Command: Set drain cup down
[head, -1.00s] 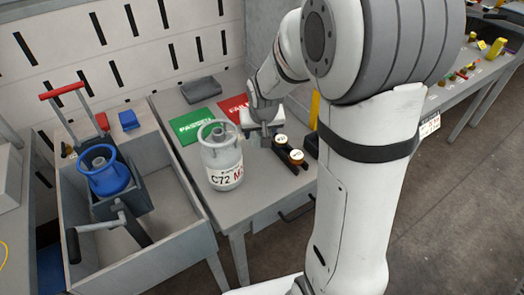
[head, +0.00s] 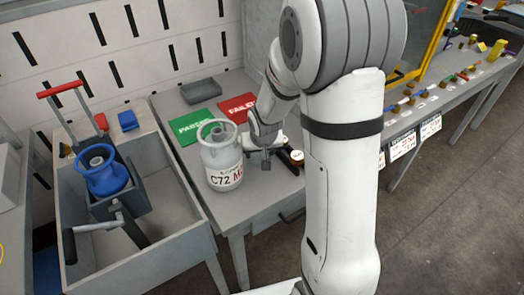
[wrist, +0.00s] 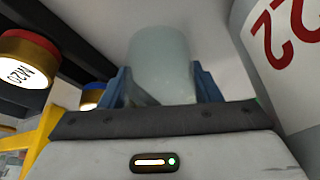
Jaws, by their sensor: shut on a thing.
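My gripper (head: 267,152) is low over the grey table, just right of the white gas cylinder marked C72 (head: 222,177). In the wrist view, my gripper's blue fingers (wrist: 163,88) are shut on a pale translucent drain cup (wrist: 163,58). The cup's far end is near a plain grey surface, but I cannot tell whether it touches. The cylinder's side also shows close at the right of the wrist view (wrist: 285,65). In the head view I cannot make out the cup clearly from my gripper.
A black holder with a capped piece (head: 297,156) stands right of my gripper; a capped piece is close in the wrist view (wrist: 27,60). Green (head: 195,126) and red (head: 238,107) mats lie behind. A blue cylinder (head: 105,172) sits in the left-hand sink-like bench (head: 170,190).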

